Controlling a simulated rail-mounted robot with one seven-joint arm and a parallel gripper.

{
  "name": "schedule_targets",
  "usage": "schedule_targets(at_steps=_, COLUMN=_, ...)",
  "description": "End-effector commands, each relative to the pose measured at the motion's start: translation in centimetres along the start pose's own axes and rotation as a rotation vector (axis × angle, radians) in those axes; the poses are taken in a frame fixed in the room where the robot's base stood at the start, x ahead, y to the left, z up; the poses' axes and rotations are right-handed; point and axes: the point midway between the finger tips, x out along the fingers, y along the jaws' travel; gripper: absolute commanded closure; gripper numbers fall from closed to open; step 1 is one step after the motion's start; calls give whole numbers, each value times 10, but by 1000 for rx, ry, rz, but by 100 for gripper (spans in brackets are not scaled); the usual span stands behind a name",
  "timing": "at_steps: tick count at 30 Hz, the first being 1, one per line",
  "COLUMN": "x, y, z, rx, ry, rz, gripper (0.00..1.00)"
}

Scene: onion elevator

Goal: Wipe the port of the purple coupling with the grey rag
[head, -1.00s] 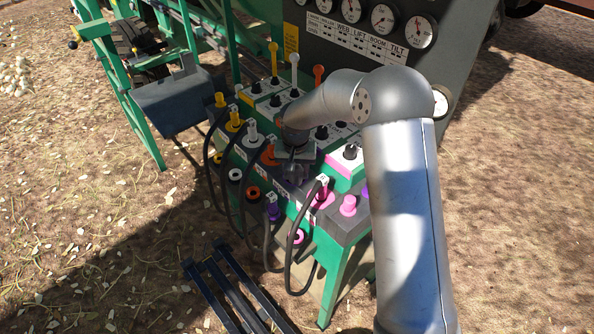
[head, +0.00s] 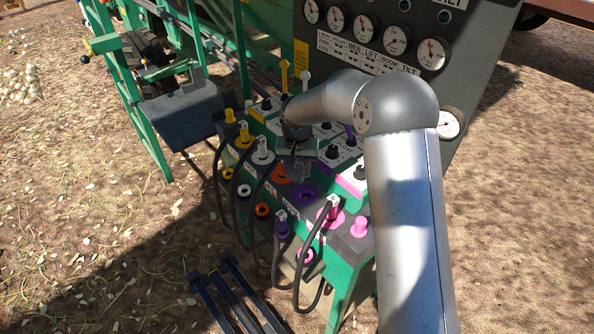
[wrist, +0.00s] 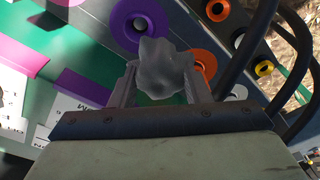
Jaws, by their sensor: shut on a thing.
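My gripper (wrist: 162,85) is shut on the crumpled grey rag (wrist: 163,68), which sticks out past the fingertips. In the head view, my gripper (head: 297,165) is over the sloped block, just above and left of the purple port (head: 306,193). The port is a purple ring with a darker centre. In the wrist view, the purple port (wrist: 130,22) is just beyond the rag, which overlaps its lower right edge in the picture. I cannot tell whether they touch. A purple plug (head: 283,227) with a black hose sits in the lower front row.
An orange port (head: 283,172) is left of the purple one. The pink plug (head: 332,212), pink cap (head: 360,227) and white plug (head: 262,150) stand nearby. Black hoses loop down the front. Levers (head: 305,85) rise behind, below a gauge panel (head: 365,42).

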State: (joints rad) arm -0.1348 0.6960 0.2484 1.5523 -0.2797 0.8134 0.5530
Motion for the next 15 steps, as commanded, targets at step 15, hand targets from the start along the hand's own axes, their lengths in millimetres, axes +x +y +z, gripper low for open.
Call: schedule_targets(at_steps=15, x=-23, y=2, z=-3, rx=3, ry=0, rz=0, gripper=82)
